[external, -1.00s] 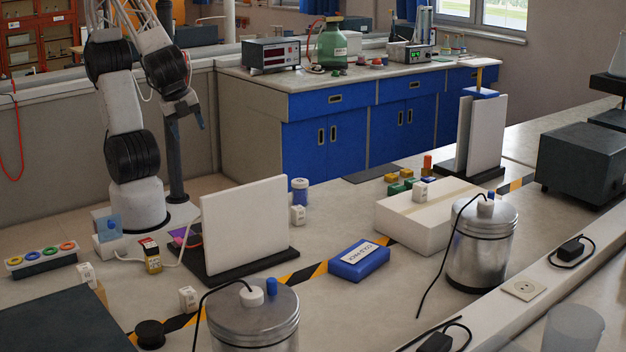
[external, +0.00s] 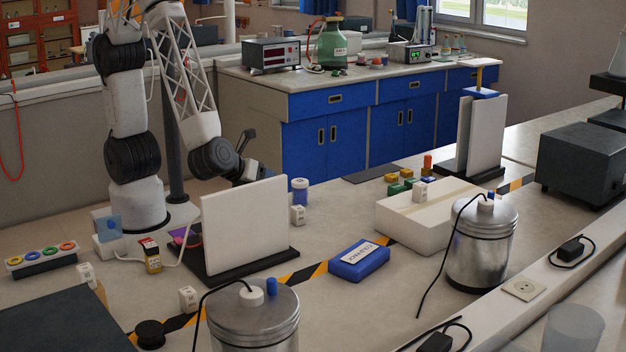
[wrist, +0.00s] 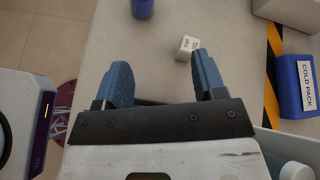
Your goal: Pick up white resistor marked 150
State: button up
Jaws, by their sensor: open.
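A small white block (external: 298,215) with dark print stands right of the white upright panel in the external view. A white block with print also shows in the wrist view (wrist: 187,48), just beyond the right fingertip; I cannot surely read its marking.
The white panel (external: 244,229) stands on a dark base beside my gripper. A blue cold pack (external: 358,260), a white box (external: 410,225) and metal vessels (external: 253,320) lie around.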

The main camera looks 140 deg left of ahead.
aim_at(303, 211)
jog(key=w+a+f+m, duration=0.1)
jog(key=f+m, duration=0.1)
jog(key=w+a+f+m+t+y, duration=0.1)
jog(key=w+f, duration=0.1)
jog(key=f, duration=0.1)
jog(key=w+a+f+m+t, duration=0.1)
jog(key=f+m, duration=0.1)
jog(key=f, duration=0.1)
jog(key=shift+w+a+f+m+y, duration=0.1)
jog(key=shift+w+a+m+y, duration=0.1)
jog(key=shift+m+y, duration=0.15)
jog(key=shift+x, duration=1.25)
jog(key=shift+a+f, duration=0.1)
jog(key=shift+x, duration=2.5)
jog(key=shift+w, duration=0.1)
jog(key=c, duration=1)
